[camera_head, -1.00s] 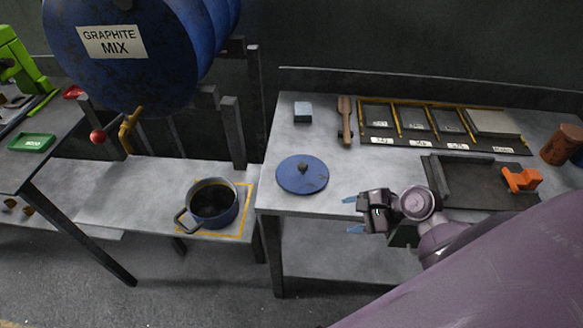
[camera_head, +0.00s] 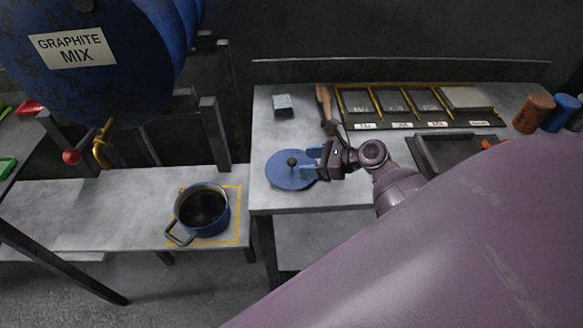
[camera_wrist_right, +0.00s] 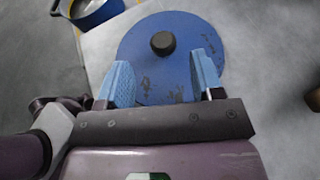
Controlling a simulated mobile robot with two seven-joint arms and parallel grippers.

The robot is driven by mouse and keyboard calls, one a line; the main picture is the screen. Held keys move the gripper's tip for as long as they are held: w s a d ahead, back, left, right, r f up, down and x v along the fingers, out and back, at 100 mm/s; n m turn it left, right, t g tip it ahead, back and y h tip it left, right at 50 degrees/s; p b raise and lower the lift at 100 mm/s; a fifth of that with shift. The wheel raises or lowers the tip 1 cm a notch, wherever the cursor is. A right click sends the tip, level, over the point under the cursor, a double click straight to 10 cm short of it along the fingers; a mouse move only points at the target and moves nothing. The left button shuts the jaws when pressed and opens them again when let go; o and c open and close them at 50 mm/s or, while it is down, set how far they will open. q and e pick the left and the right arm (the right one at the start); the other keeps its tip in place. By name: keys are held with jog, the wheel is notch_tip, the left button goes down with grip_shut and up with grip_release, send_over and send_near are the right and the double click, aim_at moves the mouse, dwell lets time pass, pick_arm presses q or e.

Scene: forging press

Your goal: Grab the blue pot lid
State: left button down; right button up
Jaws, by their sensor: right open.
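The blue pot lid (camera_head: 283,178) is a flat round disc lying on the grey table near its left end. Its dark knob (camera_head: 292,161) stands up at the middle. In the right wrist view the lid (camera_wrist_right: 150,70) lies ahead of my fingers, with its knob (camera_wrist_right: 163,43) between and beyond the fingertips. My right gripper (camera_head: 312,160) is open and empty, with its blue fingers over the right part of the lid, just right of the knob. The right wrist view also shows the open gripper (camera_wrist_right: 163,75). My left gripper is not in view.
A blue pot (camera_head: 203,208) with dark contents stands on the lower bench at left. A small blue-grey block (camera_head: 283,105), a wooden-handled tool (camera_head: 325,103) and a rack of labelled plates (camera_head: 410,106) lie behind the lid. The graphite drum (camera_head: 90,60) hangs at upper left.

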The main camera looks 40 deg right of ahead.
aim_at(292, 160)
jog(key=shift+x, duration=2.75)
jog(key=shift+w+d+r, duration=0.15)
jog(key=c, duration=1.1)
jog(key=shift+r, duration=0.15)
